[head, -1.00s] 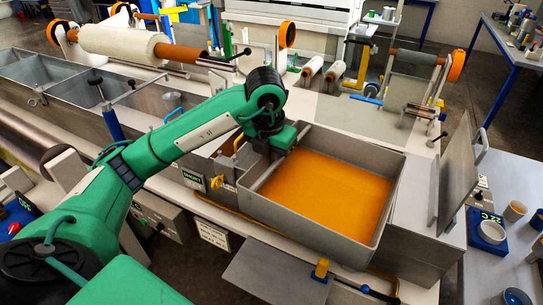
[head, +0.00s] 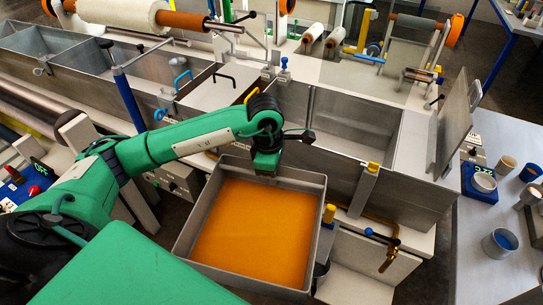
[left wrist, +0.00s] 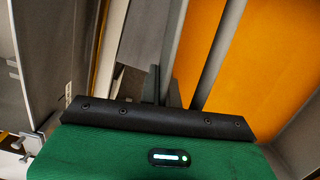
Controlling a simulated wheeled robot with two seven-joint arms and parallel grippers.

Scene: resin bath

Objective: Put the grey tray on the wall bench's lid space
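The grey tray (head: 318,181), a square pan with an orange inside, hangs in front of the bath bench in the head view. It looks roughly level. My left gripper (head: 266,168) is at the tray's far wall and appears shut on it. In the left wrist view the fingers (left wrist: 166,90) are at the tray's wall (left wrist: 214,55), with the orange inside to the right. The finger contact is partly hidden by the gripper body. My right gripper is not in view. I cannot pick out the wall bench's lid space in these views.
Behind the tray is an open, empty metal bath (head: 350,128). An upright grey panel (head: 456,118) stands at its right end. A brass pipe with a blue-handled valve (head: 384,238) sticks out right of the tray. A side table (head: 480,255) holds cups and a blue scale (head: 480,184).

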